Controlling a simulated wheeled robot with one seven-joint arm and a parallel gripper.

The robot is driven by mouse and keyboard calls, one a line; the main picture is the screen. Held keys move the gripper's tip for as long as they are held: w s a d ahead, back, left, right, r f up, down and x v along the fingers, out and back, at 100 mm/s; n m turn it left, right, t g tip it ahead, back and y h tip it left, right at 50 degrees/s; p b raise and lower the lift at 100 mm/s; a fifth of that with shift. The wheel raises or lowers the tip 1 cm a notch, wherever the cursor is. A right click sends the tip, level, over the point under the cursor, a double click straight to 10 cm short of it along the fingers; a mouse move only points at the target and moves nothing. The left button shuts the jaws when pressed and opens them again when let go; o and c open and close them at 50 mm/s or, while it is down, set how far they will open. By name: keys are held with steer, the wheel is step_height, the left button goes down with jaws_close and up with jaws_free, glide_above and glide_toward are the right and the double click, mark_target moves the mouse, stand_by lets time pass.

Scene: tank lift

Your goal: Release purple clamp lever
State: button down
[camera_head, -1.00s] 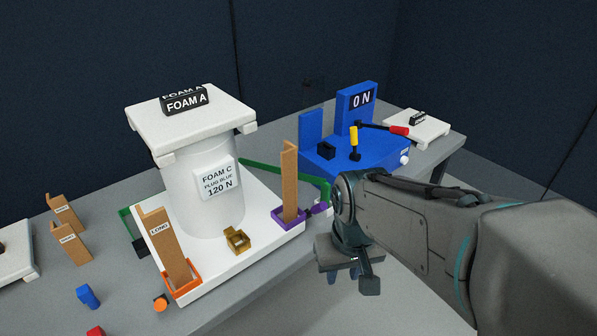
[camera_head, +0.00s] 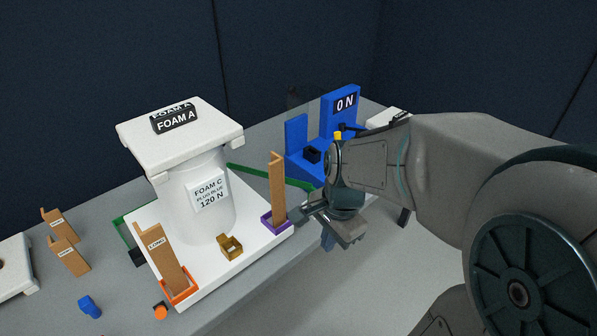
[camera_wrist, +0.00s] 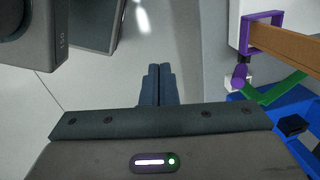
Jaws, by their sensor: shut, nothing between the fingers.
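The purple clamp (camera_head: 277,223) sits at the right corner of the white base plate (camera_head: 240,262), around the foot of a tan upright post (camera_head: 277,185). In the wrist view the purple clamp frame (camera_wrist: 246,32) is at upper right, with its purple lever (camera_wrist: 239,76) sticking out below it. The lever cannot be made out in the head view, where my wrist is close to it. My gripper (camera_wrist: 160,68) is shut and empty, to the left of the lever and apart from it in the wrist view. In the head view my gripper (camera_head: 328,243) hangs just right of the clamp, past the table edge.
A white cylinder (camera_head: 205,225) under a white slab (camera_head: 180,140) stands on the base plate. An orange clamp (camera_head: 180,292) holds another post (camera_head: 164,258). A green bar (camera_head: 255,174) and a blue tester (camera_head: 341,110) are behind. The floor right of the table is clear.

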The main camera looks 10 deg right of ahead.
steer(key=w+d+r+m+p, duration=0.3)
steer(key=w+m+p, duration=0.4)
steer(key=m, duration=1.1)
steer(key=shift+r+m, duration=0.3)
step_height(320, 180, down, 10)
steer(key=a+b, duration=0.1)
steer(key=b, duration=0.3)
steer(key=w, duration=0.1)
steer(key=w+r, duration=0.1)
steer(key=w+a+r, duration=0.1)
steer(key=w, duration=0.1)
steer(key=shift+w+a+p, duration=0.1)
steer(key=shift+p, duration=0.2)
